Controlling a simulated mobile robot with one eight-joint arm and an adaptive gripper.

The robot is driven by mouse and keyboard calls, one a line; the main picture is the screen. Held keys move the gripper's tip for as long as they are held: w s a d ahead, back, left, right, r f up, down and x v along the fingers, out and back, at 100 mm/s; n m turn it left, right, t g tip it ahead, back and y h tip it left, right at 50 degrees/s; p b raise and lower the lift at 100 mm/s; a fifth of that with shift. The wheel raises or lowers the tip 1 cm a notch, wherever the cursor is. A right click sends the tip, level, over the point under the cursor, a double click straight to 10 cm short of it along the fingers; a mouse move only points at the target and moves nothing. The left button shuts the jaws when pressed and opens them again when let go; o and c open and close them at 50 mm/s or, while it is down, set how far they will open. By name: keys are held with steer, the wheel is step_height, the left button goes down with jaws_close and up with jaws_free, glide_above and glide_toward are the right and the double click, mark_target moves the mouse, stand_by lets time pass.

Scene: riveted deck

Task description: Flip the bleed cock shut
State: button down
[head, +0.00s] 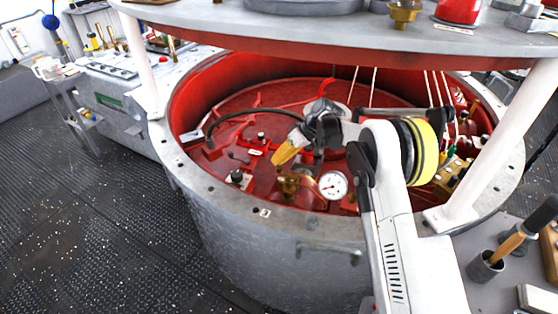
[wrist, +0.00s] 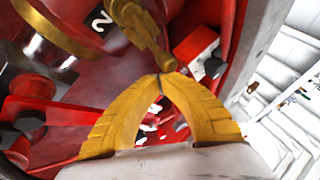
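The brass bleed cock (head: 290,185) sits inside the red-lined drum, just left of a white dial gauge (head: 333,185). In the wrist view its brass lever (wrist: 143,33) runs from the top middle down to a rounded end near my fingertips. My gripper (head: 277,160) has yellow fingers pointing down and left above the cock. In the wrist view my gripper (wrist: 159,76) has its fingertips together, with a gap only lower between the curved fingers. The tips are at the lever's end; whether they touch it I cannot tell. Nothing shows held between them.
A black tag marked 2 (wrist: 99,20) is beside the lever. The grey drum rim (head: 215,192) surrounds the opening, with a round shelf (head: 330,30) and white posts (head: 148,75) above. A black curved hose (head: 245,112) and small fittings lie inside.

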stand_by(0.4)
steer(key=v, duration=1.2)
steer(key=shift+s+f, duration=0.1)
